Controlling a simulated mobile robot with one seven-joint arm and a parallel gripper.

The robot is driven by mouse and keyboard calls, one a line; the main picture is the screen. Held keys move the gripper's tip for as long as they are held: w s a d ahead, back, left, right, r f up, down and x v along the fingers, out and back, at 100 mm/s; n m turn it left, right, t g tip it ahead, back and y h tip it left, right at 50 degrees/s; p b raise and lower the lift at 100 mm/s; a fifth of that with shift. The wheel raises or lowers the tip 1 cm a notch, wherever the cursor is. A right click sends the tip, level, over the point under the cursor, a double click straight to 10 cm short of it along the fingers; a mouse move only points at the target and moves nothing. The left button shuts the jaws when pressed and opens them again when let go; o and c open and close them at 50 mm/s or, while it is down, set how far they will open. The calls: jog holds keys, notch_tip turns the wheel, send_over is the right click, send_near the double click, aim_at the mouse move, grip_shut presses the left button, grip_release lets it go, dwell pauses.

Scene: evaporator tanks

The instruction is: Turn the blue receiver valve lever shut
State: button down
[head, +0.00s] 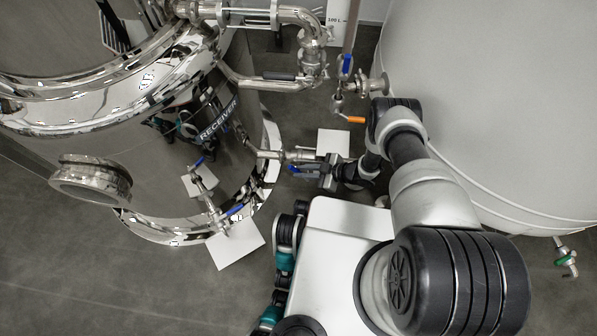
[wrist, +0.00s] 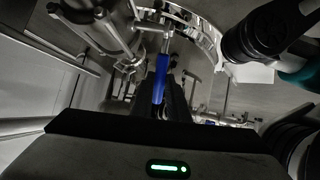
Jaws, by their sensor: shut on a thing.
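The steel receiver tank (head: 220,150), labelled RECEIVER, stands at the left in the head view. A pipe with a valve leaves its right side, and a blue lever (head: 300,169) shows there at my gripper (head: 312,173). In the wrist view the blue lever (wrist: 160,78) runs down between the dark fingers of my gripper (wrist: 168,98). My gripper is shut on this lever. The lever's lower end is partly hidden by the fingers. The valve body is mostly hidden in the head view.
Other blue levers sit low on the tank front (head: 235,210) and on an upper pipe (head: 346,65). An orange lever (head: 356,120) is close to my arm. A large pale tank (head: 480,100) fills the right. Open floor (head: 90,270) lies at lower left.

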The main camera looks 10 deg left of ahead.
jog(key=shift+d+y, duration=0.3)
jog(key=shift+y, duration=0.2)
jog(key=c, duration=1.7)
grip_release()
jog(key=shift+d+r, duration=0.1)
jog(key=p+v, duration=0.1)
jog(key=v, duration=0.6)
jog(key=shift+d+r+p, duration=0.1)
jog(key=shift+d+p, duration=0.05)
jog(key=shift+p, duration=0.25)
